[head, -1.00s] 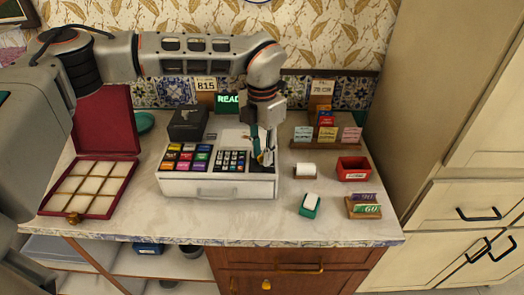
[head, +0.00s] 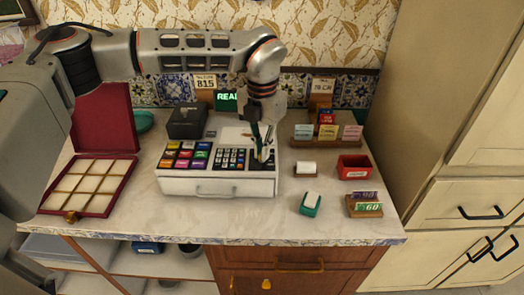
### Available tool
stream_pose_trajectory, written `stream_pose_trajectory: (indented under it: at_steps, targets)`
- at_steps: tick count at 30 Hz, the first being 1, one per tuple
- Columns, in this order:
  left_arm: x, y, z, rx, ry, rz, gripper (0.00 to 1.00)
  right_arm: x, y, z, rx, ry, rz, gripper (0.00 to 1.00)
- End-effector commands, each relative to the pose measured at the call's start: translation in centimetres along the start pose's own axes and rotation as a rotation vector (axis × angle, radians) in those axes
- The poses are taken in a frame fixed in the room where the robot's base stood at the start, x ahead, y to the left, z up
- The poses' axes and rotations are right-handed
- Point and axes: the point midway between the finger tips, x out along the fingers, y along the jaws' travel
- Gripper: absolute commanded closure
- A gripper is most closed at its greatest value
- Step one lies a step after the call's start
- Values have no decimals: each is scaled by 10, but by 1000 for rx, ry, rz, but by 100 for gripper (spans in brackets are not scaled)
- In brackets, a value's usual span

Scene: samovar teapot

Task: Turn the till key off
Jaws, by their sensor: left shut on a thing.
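The white till (head: 216,186) stands on the counter, with coloured keys and a dark number pad (head: 231,159) on its sloped top. Its green display (head: 227,102) shows behind, partly covered by my left arm. My left gripper (head: 262,158) points down at the right end of the till's top. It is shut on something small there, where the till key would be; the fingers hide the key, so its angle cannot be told. My right gripper is not in view.
An open red box with cream compartments (head: 104,183) lies at left. A black box (head: 187,121) stands behind the till. At right are a card rack (head: 326,143), a red bin (head: 353,172), a green holder (head: 310,209) and a sign stand (head: 367,211). The front counter is clear.

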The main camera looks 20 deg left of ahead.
Motion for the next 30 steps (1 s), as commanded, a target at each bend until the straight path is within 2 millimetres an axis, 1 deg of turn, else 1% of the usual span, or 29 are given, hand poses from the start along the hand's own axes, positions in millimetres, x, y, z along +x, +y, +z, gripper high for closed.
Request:
stream_pose_trajectory:
  at_steps: [6,15,22,30]
  targets:
    - [0,0,0,-188,-1,-1,100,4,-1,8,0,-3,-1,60]
    - [0,0,1,-410,-2,-1,100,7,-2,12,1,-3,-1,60]
    - [-1,0,1,-516,-3,-1,100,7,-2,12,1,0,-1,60]
    - [-2,0,1,-563,-3,-1,100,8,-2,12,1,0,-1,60]
